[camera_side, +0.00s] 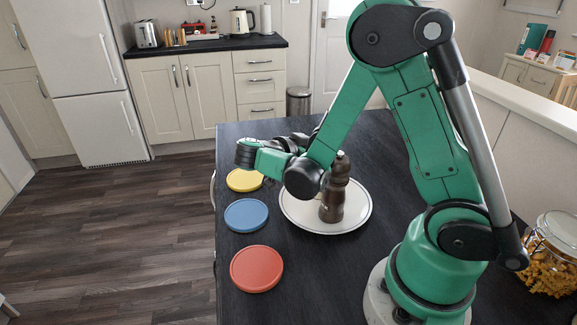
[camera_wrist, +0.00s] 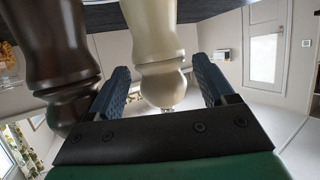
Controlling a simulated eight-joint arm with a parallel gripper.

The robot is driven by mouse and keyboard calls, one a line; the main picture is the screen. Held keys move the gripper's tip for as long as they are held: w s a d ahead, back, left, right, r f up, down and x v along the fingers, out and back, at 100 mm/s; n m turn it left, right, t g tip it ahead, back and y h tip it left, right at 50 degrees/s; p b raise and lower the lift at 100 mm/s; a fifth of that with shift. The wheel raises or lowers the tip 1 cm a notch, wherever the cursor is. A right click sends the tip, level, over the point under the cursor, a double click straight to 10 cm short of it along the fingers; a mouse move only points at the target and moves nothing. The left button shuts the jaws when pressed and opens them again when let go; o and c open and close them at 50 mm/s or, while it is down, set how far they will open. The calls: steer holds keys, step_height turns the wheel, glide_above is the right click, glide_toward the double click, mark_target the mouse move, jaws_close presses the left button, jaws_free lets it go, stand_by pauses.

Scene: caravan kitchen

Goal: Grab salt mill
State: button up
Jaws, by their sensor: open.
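The cream mill (camera_wrist: 158,45), likely the salt mill, shows upside down in the wrist view, its rounded head between the two blue fingers of my gripper (camera_wrist: 161,70). The fingers are open, with a gap visible on each side of the head. A dark brown mill (camera_wrist: 58,45) is just left of the left finger. In the side view the dark brown mill (camera_side: 333,200) stands upright on a white plate (camera_side: 300,221). The cream mill and my fingertips are hidden behind my arm there.
Yellow (camera_side: 244,180), blue (camera_side: 246,215) and red (camera_side: 257,269) discs lie along the left edge of the dark table (camera_side: 315,285). A glass jar of pasta (camera_side: 552,260) stands at the right. The table's front middle is clear.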

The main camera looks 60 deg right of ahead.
steer(key=shift+s+d+f, duration=0.15)
steer(key=shift+d+f, duration=0.1)
steer(key=shift+d, duration=0.3)
jaws_close()
steer(key=shift+r, duration=0.1)
